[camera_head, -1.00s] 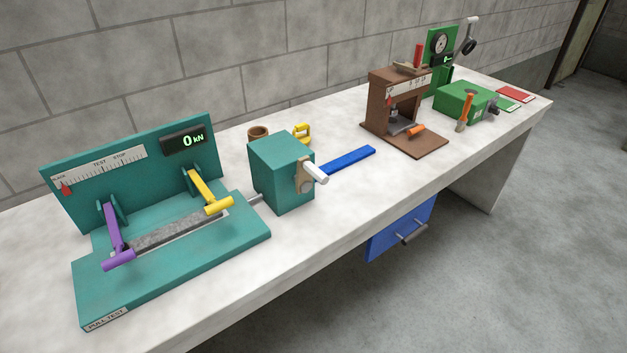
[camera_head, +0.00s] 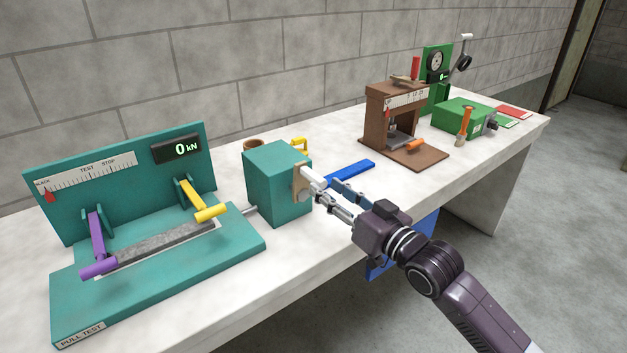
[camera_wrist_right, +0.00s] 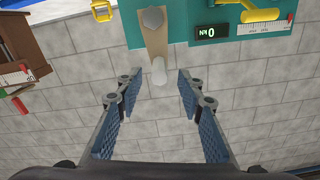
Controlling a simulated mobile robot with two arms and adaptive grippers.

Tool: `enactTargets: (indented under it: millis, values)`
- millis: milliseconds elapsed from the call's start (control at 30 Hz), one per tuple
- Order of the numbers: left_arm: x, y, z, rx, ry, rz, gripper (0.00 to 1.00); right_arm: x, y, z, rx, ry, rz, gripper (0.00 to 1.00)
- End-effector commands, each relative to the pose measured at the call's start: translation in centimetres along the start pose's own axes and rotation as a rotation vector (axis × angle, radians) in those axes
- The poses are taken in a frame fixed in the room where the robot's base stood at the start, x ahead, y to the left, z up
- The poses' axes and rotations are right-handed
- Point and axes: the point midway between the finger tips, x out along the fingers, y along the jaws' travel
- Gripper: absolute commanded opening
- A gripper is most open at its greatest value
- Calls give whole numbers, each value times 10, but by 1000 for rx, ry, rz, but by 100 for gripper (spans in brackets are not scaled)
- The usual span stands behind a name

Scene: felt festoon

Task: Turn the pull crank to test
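The teal pull-test machine (camera_head: 160,275) stands at the left of the bench, its display (camera_head: 178,149) reading 0 kN. Its red pointer (camera_head: 49,196) is at the left end of the scale. A grey strip lies between the purple and yellow clamp levers. The crank, a tan arm (camera_wrist_right: 154,38) with a white handle (camera_head: 312,176), is on the teal box (camera_head: 275,180). My right gripper (camera_head: 329,191) is open at the crank. In the right wrist view the handle end (camera_wrist_right: 158,72) sits between the fingertips, with gaps both sides. My left gripper is not in view.
A blue bar (camera_head: 352,171) lies behind my right gripper. A brown cup and a yellow part (camera_head: 300,146) stand behind the teal box. A brown press (camera_head: 397,110) and a green machine (camera_head: 462,117) stand farther right. A blue drawer hangs under the bench.

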Motion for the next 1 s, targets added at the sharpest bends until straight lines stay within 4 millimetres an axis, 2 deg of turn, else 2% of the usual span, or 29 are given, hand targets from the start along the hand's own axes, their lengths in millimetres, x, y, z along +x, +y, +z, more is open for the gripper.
enactTargets:
  millis: [200, 333, 500, 733, 767, 1000]
  values:
    - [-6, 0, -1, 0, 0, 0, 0, 37, 0, -2, -1, 1, 0, 35]
    - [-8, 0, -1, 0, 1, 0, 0, 51, 1, -1, -1, 0, 1, 35]
    - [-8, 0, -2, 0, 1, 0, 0, 60, 0, 0, -1, 0, 0, 35]
    - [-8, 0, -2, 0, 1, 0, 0, 60, 0, 0, -2, -1, 1, 35]
    - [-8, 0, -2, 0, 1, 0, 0, 60, 0, 0, -2, -1, 1, 34]
    - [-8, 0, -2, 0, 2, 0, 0, 60, 1, 0, -2, -1, 1, 8]
